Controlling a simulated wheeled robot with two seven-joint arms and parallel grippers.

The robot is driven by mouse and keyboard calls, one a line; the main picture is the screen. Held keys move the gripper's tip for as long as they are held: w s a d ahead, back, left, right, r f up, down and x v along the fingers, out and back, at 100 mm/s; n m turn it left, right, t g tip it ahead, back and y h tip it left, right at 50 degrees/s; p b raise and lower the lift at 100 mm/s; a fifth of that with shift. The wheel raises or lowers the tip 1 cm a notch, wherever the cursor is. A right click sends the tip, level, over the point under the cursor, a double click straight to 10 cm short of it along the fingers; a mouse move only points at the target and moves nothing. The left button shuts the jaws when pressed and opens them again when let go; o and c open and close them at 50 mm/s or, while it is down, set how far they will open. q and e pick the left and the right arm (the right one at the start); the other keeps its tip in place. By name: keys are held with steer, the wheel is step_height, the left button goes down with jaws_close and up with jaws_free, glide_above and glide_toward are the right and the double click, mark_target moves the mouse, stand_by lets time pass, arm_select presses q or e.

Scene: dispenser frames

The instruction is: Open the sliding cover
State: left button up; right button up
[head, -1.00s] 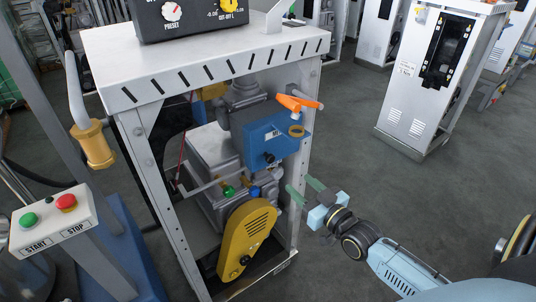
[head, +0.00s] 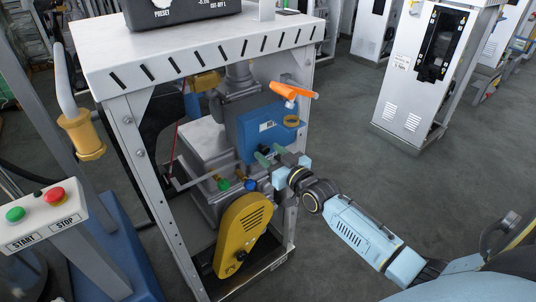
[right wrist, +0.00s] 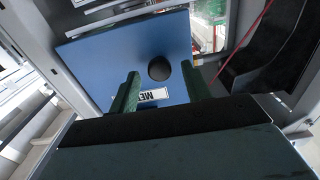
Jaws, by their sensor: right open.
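The sliding cover looks to be the blue panel (head: 250,130) on the front of the unit inside the frame. It carries a black knob (right wrist: 159,68) and a white label, partly covered in the right wrist view, where the panel (right wrist: 95,62) also shows. My right gripper (head: 270,155) is open, its green fingers pointing at the panel's lower part. In the right wrist view the fingers stand on either side of the knob in the picture, with nothing held. I cannot tell whether the tips reach around it. My left gripper is not in view.
A white metal frame (head: 120,75) surrounds the unit, with an upright post close to my right gripper. An orange handle (head: 293,91) sticks out above the panel. A yellow guard (head: 243,235) is below. A start/stop box (head: 40,222) stands at left.

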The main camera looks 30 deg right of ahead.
steer(key=shift+w, duration=0.75)
steer(key=shift+c, duration=0.2)
jaws_close()
